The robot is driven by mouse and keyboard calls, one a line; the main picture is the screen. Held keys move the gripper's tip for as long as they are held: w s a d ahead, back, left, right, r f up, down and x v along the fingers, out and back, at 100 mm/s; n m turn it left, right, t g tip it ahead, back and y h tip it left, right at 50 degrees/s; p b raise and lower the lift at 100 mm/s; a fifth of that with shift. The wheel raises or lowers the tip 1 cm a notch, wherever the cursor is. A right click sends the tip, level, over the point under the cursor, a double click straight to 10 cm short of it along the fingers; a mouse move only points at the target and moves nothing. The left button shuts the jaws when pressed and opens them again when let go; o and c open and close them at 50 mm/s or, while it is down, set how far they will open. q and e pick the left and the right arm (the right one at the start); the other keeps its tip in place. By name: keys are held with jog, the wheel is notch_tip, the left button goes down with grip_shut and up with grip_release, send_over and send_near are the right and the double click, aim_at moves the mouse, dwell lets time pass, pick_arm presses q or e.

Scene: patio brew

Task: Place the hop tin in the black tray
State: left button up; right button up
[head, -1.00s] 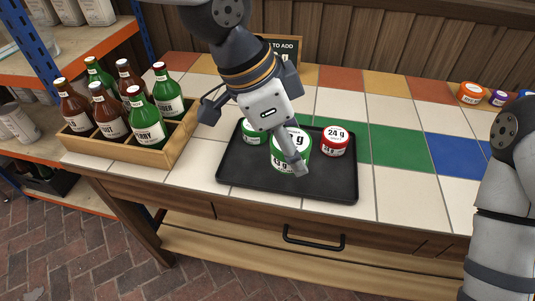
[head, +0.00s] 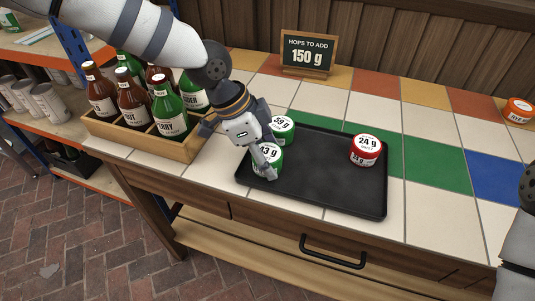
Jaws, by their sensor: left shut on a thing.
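The black tray (head: 325,190) lies on the tiled counter. My left gripper (head: 262,165) is shut on a green-sided hop tin (head: 267,158) with a white lid; its weight label is partly covered by the gripper. This tin is upright at the tray's left front, low over or on the tray floor; I cannot tell whether it touches. Another green tin marked 59 g (head: 281,128) stands close behind it, and a red tin marked 24 g (head: 366,150) stands at the tray's right rear. Only part of my right arm shows at the right edge; its gripper is out of view.
A wooden crate (head: 150,144) of brown and green bottles stands left of the tray. A chalkboard sign (head: 307,54) reading "HOPS TO ADD 150 g" stands at the back. An orange tin (head: 518,110) sits far right. The tray's middle and front right are clear.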

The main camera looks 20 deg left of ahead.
pick_arm(q)
jog(key=shift+f, duration=0.1)
jog(key=o, duration=1.1)
jog(key=shift+f, duration=0.1)
jog(key=shift+o, duration=0.2)
jog(key=shift+r, duration=0.3)
jog(key=p+v, duration=0.1)
jog(key=v, duration=1)
jog(key=shift+a+r, duration=0.2)
jog(key=shift+r, duration=0.15)
pick_arm(e)
jog(key=shift+w+r+t, duration=0.4)
jog(key=shift+w+r, duration=0.55)
pick_arm(q)
jog(key=shift+s, duration=0.1)
